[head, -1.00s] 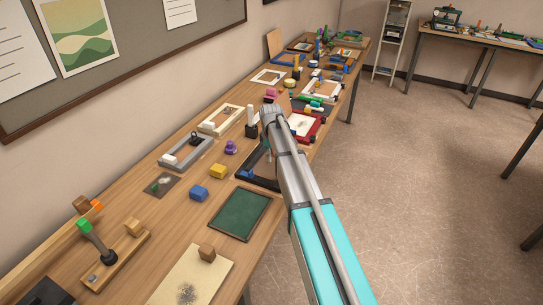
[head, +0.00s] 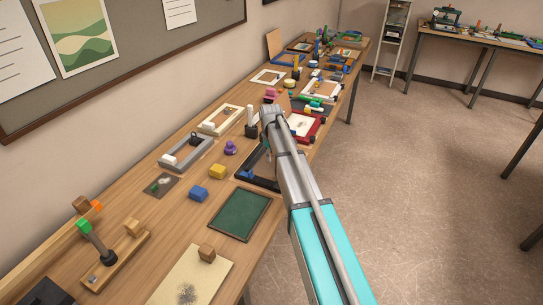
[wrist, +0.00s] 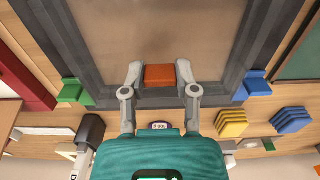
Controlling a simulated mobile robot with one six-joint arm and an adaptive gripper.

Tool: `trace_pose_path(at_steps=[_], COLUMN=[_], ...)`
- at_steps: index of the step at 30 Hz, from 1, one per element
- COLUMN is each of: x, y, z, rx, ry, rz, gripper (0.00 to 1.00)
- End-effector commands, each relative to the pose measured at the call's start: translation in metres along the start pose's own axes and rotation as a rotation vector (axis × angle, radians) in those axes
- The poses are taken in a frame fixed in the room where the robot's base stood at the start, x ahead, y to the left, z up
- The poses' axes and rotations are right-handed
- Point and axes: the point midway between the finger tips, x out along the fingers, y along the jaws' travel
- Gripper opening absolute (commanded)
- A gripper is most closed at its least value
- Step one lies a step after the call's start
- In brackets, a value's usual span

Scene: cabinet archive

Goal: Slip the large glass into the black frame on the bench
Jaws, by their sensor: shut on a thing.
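The black frame (head: 262,181) lies on the bench, partly hidden behind my arm in the head view. In the wrist view its dark bars (wrist: 262,40) run along the left, right and lower sides of a hazy brownish pane, the large glass (wrist: 190,25). My gripper (wrist: 160,76) is shut on an orange block (wrist: 160,76) that stands over the glass near its lower edge, like a handle. The pane appears within the frame's outline; I cannot tell whether it is seated or just above. The fingertips are hidden in the head view.
Green (wrist: 72,92) and blue (wrist: 250,88) blocks sit at the frame's sides. A yellow block (head: 218,171), a blue block (head: 198,193), a purple knob (head: 230,147) and a dark green panel (head: 240,214) lie nearby. A red frame (head: 303,127) is just beyond.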

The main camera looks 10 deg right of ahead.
Motion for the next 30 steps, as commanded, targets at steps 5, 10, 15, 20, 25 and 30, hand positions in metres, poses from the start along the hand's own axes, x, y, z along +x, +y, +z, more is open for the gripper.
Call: trace_pose_path(at_steps=[5, 10, 15, 20, 25, 30], x=[0.004, 0.009, 0.014, 0.019, 0.023, 0.022], y=[0.000, 0.000, 0.000, 0.000, 0.000, 0.000], z=[0.000, 0.000, -0.001, -0.001, -0.001, -0.001], rx=[0.000, -0.001, -0.001, -0.001, -0.001, -0.001], ry=[0.000, 0.000, 0.000, 0.000, 0.000, 0.000], rz=[0.000, 0.000, 0.000, 0.000, 0.000, 0.000], gripper=[0.00, 0.00, 0.00, 0.00, 0.00, 0.59])
